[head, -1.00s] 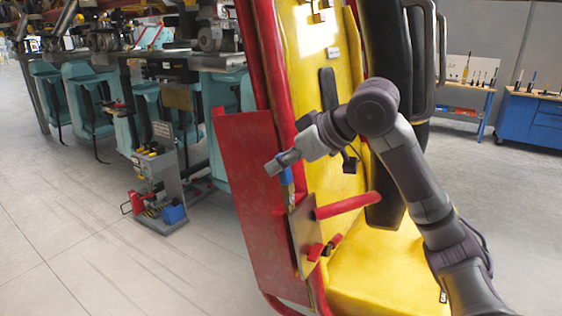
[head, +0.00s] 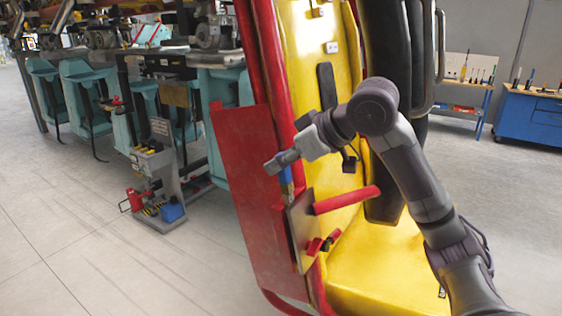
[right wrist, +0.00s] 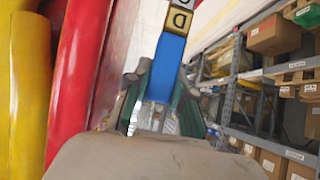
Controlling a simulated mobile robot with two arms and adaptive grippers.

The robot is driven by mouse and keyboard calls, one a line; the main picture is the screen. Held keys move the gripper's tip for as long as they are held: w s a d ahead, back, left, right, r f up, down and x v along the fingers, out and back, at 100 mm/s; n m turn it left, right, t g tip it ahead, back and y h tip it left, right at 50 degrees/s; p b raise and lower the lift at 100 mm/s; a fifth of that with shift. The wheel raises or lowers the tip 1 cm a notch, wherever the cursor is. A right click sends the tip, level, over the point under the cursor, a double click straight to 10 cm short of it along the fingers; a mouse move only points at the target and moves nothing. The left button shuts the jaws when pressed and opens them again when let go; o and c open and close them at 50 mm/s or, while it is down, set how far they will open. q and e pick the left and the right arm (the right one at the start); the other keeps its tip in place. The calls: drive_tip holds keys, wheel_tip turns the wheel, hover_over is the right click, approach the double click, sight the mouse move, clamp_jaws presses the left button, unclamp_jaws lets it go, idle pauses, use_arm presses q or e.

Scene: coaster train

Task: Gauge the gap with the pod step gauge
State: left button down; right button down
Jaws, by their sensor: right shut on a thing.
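The pod step gauge has a blue handle (right wrist: 165,68) with brass-coloured lettered steps beyond it in the right wrist view; one step shows a "D". In the head view the gauge (head: 286,177) points downward. My right gripper (head: 281,162) is shut on the blue handle, beside the yellow and red seat pod (head: 340,245). The gauge's lower end is near the top of a metal plate (head: 300,230) on the pod; I cannot tell if it touches. Which gap is meant is unclear. My left gripper is not in view.
A red panel (head: 245,190) stands left of the gauge, and a red padded bar (head: 347,199) sticks out right of the plate. A grey tool stand (head: 158,180) is on the floor at left. Shelving with boxes (right wrist: 270,100) shows in the wrist view.

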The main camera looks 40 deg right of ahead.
drive_tip(key=shift+s+f, duration=0.1)
drive_tip(key=shift+f, duration=0.2)
drive_tip(key=shift+r+p, duration=0.1)
drive_tip(key=shift+p, duration=0.2)
idle(2.0)
drive_tip(key=shift+f, duration=0.2)
idle(1.3)
drive_tip(key=shift+r, duration=0.1)
wheel_tip(320, 180, up, 8)
drive_tip(key=w+p, duration=0.2)
drive_tip(key=p, duration=0.7)
drive_tip(key=shift+a+p, duration=0.4)
idle(0.5)
idle(0.9)
